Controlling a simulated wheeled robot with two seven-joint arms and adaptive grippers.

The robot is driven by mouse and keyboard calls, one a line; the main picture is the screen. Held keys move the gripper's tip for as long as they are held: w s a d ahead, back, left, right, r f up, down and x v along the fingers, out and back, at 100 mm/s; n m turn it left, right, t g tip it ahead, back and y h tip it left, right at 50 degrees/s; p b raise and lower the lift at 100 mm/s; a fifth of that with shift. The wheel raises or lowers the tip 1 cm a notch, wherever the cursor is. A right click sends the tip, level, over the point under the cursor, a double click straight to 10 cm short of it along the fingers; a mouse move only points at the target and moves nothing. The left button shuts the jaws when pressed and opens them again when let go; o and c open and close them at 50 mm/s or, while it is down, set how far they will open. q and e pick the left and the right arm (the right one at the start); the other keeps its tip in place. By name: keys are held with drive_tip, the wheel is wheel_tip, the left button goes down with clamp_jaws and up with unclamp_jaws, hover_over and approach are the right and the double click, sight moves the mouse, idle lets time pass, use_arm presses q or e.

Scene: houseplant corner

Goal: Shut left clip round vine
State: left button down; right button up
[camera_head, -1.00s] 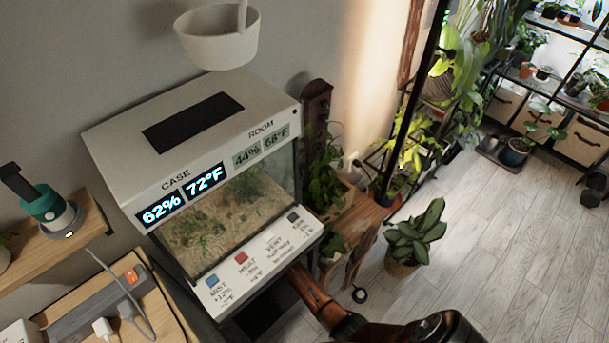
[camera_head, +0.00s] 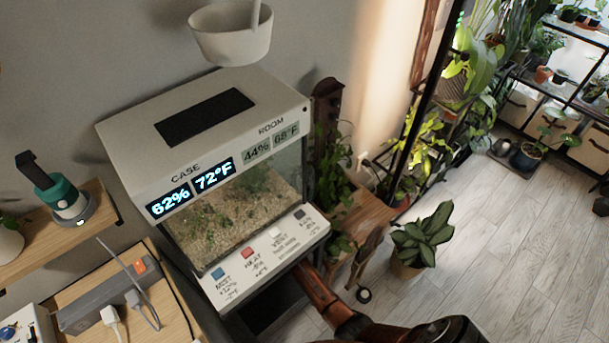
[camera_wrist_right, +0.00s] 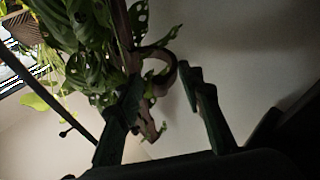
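In the right wrist view, a brown, curved clip (camera_wrist_right: 168,72) stands open beside the vine (camera_wrist_right: 95,55), which has leaves full of holes. A second brown hooked piece (camera_wrist_right: 150,127) shows lower down. My right gripper (camera_wrist_right: 162,85) has its two dark fingers apart, with the curved clip between and beyond the tips. I cannot tell whether a finger touches it. In the head view the vine (camera_head: 333,185) climbs a dark brown board (camera_head: 326,105) behind the terrarium. My right arm reaches in from the bottom, its gripper hidden there. My left gripper is not in view.
The white terrarium case (camera_head: 205,110) stands left of the vine, its button panel (camera_head: 270,255) jutting forward above my right arm. A white hanging pot (camera_head: 230,35) is above it. A potted plant (camera_head: 422,238) stands on the floor to the right, where the floor is mostly clear.

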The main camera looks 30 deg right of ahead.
drive_tip(key=shift+s+a, duration=0.15)
drive_tip(key=v, duration=0.7)
drive_tip(key=shift+f, duration=0.1)
idle(0.4)
